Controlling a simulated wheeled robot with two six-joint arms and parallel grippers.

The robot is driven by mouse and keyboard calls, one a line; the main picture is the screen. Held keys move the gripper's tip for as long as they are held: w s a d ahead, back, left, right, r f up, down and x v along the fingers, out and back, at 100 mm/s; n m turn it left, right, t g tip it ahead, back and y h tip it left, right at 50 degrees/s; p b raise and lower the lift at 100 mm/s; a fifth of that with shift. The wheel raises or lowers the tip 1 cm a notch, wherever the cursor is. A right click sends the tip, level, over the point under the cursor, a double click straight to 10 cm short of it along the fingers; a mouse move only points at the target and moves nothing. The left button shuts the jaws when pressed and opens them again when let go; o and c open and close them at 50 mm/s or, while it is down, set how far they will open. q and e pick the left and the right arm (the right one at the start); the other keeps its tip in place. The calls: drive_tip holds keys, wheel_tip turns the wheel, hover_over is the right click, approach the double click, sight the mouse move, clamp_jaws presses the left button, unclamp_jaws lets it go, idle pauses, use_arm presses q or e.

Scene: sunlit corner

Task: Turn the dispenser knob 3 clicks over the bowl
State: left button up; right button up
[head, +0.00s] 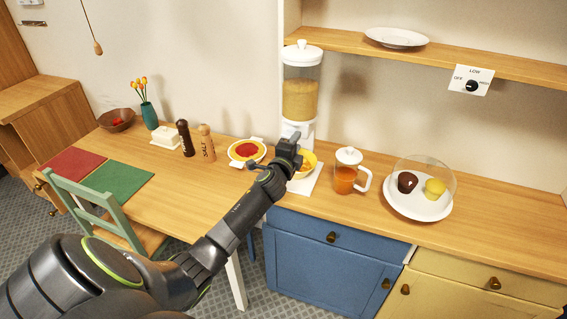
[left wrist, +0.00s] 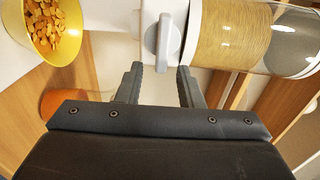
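The dispenser (head: 300,98) stands against the wall, a clear canister of tan grain with a white lid and white base. Its grey-white knob (left wrist: 165,42) shows in the left wrist view, turned crosswise to the canister. My left gripper (head: 291,148) is in front of the dispenser base. In the left wrist view its fingers (left wrist: 160,72) are open, one each side of the knob's near end, with gaps showing and no visible contact. The yellow bowl (head: 313,162) is below the spout, partly hidden by my gripper; golden pieces lie in it (left wrist: 72,50). My right gripper is out of view.
A glass pot of orange drink (head: 345,181) and a domed plate with two cakes (head: 420,208) stand to the right. A red-topped dish (head: 246,151) and two mills (head: 206,143) stand to the left. A shelf (head: 340,42) runs above.

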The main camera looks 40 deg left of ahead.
use_arm(q)
drive_tip(key=b+v, duration=0.2)
drive_tip(key=v, duration=1.4)
drive_tip(key=shift+s+d, duration=0.2)
drive_tip(key=shift+s, duration=0.05)
